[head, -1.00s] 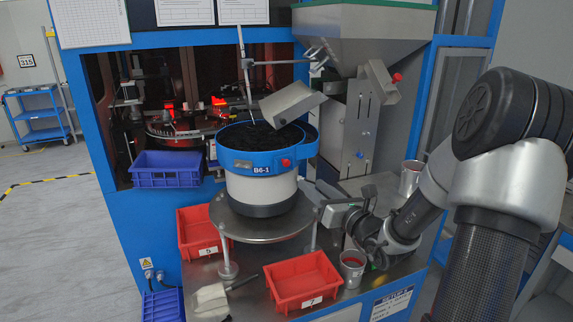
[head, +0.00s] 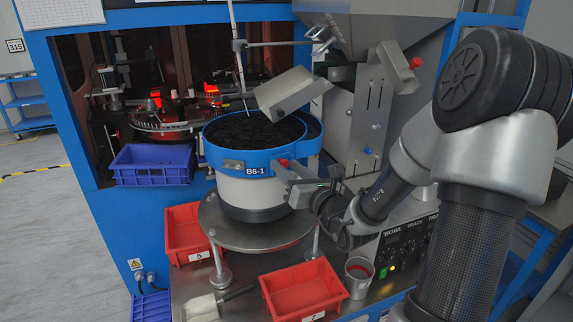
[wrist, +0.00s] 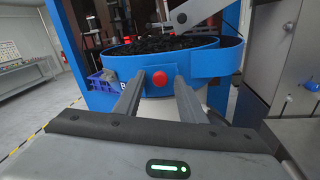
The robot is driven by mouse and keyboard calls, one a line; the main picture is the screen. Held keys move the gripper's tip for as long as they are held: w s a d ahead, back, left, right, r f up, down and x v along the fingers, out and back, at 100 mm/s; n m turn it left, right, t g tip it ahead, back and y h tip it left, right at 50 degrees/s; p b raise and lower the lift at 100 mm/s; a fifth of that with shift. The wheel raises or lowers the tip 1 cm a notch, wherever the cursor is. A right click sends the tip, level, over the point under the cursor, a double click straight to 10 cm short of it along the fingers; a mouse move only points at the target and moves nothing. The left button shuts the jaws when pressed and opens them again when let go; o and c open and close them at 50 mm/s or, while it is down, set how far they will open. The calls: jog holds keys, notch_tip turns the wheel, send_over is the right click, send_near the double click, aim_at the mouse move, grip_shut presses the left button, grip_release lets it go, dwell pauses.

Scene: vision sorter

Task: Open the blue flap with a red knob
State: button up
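The red knob (head: 283,163) sits on the blue flap (head: 303,149), part of the blue band around the white bowl marked B6-1. The flap appears closed against the bowl. In the wrist view the red knob (wrist: 159,78) shows between the two finger ends, in front of the blue flap (wrist: 200,66). My gripper (head: 284,174) is open, its fingers pointing at the bowl from the right. In the wrist view the fingers of my gripper (wrist: 158,82) stand on either side of the knob. I cannot tell whether they touch it.
The bowl holds black parts (head: 250,131) and stands on a round metal plate (head: 240,236). A metal chute (head: 291,95) hangs over it. Red bins (head: 181,232) (head: 303,287) and a metal cup (head: 358,278) stand below. A blue bin (head: 152,166) is at left.

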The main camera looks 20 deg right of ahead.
jog(key=shift+w, duration=0.1)
grip_shut()
jog(key=shift+f+b, duration=0.15)
jog(key=shift+b, duration=0.2)
